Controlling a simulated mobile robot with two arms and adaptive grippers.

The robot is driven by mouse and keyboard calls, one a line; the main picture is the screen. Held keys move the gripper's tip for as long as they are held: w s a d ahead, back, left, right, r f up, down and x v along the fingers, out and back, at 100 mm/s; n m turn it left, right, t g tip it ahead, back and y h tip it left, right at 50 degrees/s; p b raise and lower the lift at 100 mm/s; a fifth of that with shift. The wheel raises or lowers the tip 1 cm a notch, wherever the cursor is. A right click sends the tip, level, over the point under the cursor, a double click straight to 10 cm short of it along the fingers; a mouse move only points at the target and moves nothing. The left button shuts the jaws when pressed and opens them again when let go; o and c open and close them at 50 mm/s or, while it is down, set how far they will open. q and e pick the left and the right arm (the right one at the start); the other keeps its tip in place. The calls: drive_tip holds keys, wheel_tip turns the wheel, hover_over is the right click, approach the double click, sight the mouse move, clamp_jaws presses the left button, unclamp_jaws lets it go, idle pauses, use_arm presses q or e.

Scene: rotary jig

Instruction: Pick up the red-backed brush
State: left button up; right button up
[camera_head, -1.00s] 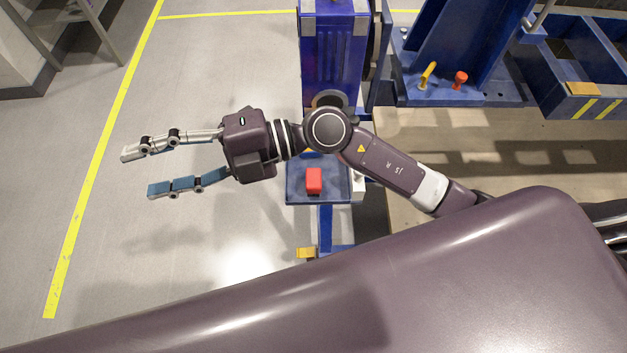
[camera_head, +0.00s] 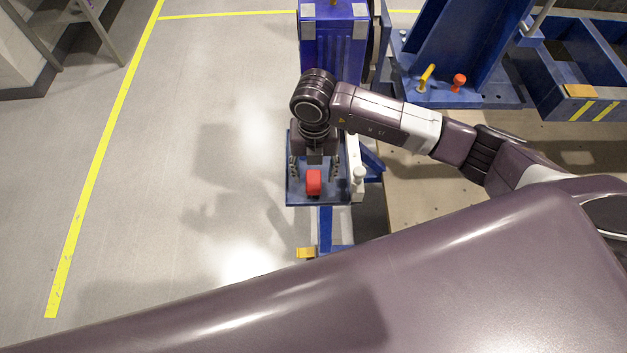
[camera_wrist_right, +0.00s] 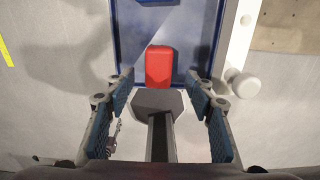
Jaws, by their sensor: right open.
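The red-backed brush (camera_head: 314,184) lies on a small blue tray (camera_head: 296,197) at the foot of the blue column; only its red back shows clearly. It also shows in the right wrist view (camera_wrist_right: 160,66), just beyond the fingertips and roughly centred between them. My right gripper (camera_head: 314,174) points down over the tray. Its two fingers are spread apart to the left and right of the brush, with nothing between them in their grip. In the right wrist view the open gripper (camera_wrist_right: 160,80) shows gaps on both sides of the red back. My left gripper is not in view.
A white rounded knob (camera_head: 358,175) stands close by the tray's right side. The blue column (camera_head: 333,40) rises behind my wrist. A blue jig base (camera_head: 455,95) with yellow and red handles stands at the right. The floor at left is clear.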

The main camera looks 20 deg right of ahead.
sight(313, 179)
drive_tip(key=f+p, duration=0.1)
drive_tip(key=f, duration=0.2)
drive_tip(key=shift+w+f, duration=0.15)
drive_tip(key=shift+w, duration=0.05)
drive_tip(key=shift+f, duration=0.55)
drive_tip(key=c, duration=1.2)
